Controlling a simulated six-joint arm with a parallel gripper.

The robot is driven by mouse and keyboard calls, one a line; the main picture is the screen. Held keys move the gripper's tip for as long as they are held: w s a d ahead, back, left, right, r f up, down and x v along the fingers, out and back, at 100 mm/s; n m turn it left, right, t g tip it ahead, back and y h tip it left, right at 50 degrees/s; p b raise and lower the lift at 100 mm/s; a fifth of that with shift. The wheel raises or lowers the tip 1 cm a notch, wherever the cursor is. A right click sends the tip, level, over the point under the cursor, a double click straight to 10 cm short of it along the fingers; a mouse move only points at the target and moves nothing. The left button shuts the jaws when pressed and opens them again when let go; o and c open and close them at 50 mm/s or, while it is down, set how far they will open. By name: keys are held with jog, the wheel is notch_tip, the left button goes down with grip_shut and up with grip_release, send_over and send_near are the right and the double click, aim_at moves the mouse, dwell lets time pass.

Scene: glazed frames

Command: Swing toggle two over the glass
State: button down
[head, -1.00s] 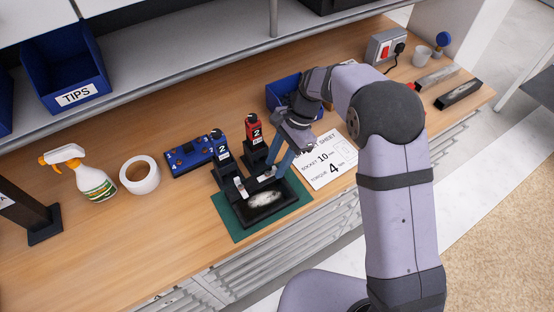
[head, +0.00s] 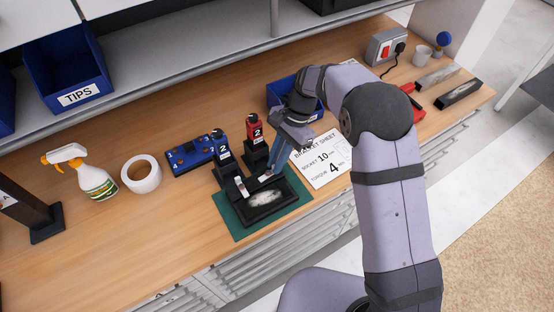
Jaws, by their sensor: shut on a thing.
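A black frame (head: 281,206) with a pane of glass (head: 265,198) lies on a green mat (head: 234,222) on the bench. A pale streak shows on the glass. One small metal toggle (head: 242,187) sits at the frame's back left edge. A second metal toggle (head: 265,178) sits further right along the back edge. My gripper (head: 271,170), with blue fingers pointing down, is at this right-hand toggle and shut on it. The fingertips partly hide it, and its exact angle over the glass is hard to tell. I can read no number on either toggle.
A bracket sheet (head: 325,165) lies right.

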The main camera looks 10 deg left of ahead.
jog(key=c, duration=1.8)
grip_release()
jog(key=shift+o, duration=0.2)
jog(key=b+v, duration=0.2)
jog(key=v, duration=0.5)
jog(key=shift+r, duration=0.2)
